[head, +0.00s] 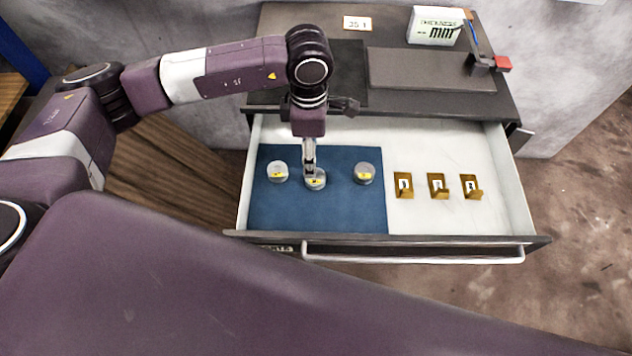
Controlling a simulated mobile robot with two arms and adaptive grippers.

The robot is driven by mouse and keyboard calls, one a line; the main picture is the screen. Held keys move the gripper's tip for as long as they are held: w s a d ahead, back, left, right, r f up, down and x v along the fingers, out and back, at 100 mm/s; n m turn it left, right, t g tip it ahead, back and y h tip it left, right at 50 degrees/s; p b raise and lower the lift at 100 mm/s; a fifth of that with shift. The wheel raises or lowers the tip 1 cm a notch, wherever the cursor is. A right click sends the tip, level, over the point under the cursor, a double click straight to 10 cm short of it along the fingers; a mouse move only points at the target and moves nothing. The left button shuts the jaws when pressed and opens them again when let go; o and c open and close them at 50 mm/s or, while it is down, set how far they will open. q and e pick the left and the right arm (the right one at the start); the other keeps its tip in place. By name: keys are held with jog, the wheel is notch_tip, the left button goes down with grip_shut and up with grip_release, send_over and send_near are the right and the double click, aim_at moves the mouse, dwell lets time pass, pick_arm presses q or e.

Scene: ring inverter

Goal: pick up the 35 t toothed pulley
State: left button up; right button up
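Three round grey metal pulleys with small yellow labels lie on a blue mat (260,215) in the open drawer: a left one (278,170), a middle one (317,184) and a right one (364,174). Their labels are too small to read, so I cannot tell which is the 35 t. My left gripper (310,171) points down at the middle pulley, its fingertips at or just above it and covering its back part. The fingers appear as one narrow shape, so their opening is unclear. My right gripper is not in view.
The drawer (515,190) has several raised walls and a front handle (410,259). Its right half holds three small brown numbered holders (437,186). On the cabinet top (395,100) are a card (357,23) seeming to read "35 t", a grey plate (415,70) and a thickness gauge display (436,28).

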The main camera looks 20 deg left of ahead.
aim_at(313, 184)
pick_arm(q)
jog(key=shift+f, duration=0.75)
jog(key=shift+s+f+p, duration=0.1)
jog(key=shift+f+p, duration=0.45)
jog(key=shift+f, duration=0.25)
jog(key=shift+d+f, duration=0.2)
jog(key=shift+f, duration=0.15)
jog(key=f+p, duration=0.1)
jog(key=f, duration=0.1)
jog(key=d+f+p, duration=0.1)
jog(key=shift+s+f, duration=0.2)
jog(key=shift+f, duration=0.65)
jog(key=shift+a, duration=0.1)
jog(key=c, duration=1.2)
jog(key=shift+w, duration=0.1)
jog(key=shift+c, duration=0.4)
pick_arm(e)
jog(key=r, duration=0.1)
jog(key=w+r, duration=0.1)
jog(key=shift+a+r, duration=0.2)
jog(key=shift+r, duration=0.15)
pick_arm(q)
jog(key=shift+r, duration=0.15)
